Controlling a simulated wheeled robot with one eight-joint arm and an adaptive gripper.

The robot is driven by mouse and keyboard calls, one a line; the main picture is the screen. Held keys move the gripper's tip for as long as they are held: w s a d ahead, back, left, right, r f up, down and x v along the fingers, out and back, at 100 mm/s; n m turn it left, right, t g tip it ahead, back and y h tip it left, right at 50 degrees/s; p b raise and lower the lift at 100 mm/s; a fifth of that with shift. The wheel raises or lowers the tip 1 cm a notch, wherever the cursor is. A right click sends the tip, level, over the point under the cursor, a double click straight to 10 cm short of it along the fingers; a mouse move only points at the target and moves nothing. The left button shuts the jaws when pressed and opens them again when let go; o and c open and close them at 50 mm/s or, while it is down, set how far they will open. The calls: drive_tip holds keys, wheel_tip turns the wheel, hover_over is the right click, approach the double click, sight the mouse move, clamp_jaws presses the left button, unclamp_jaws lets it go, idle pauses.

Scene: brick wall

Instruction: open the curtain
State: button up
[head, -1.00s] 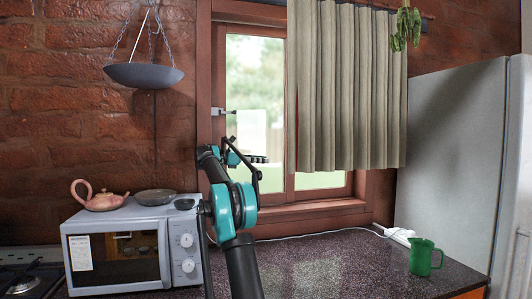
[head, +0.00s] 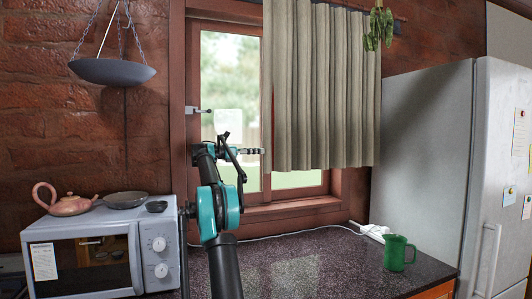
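The beige pleated curtain (head: 325,90) hangs from a rod and covers the right part of the window (head: 222,85). The left part of the window is uncovered. My gripper (head: 256,151) is in front of the glass and points right. Its tips are at the curtain's lower left edge in the picture. I cannot tell whether they touch the cloth. The fingers are small and seen from the side, so their opening does not show clearly.
A microwave (head: 100,250) with a teapot (head: 66,204) and bowls stands at left below a hanging pan (head: 112,72). A green mug (head: 397,254) stands on the dark counter (head: 300,272) near the fridge (head: 425,165). The middle counter is mostly clear.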

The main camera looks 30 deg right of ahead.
sight(266, 151)
drive_tip(key=shift+x, duration=2.45)
clamp_jaws()
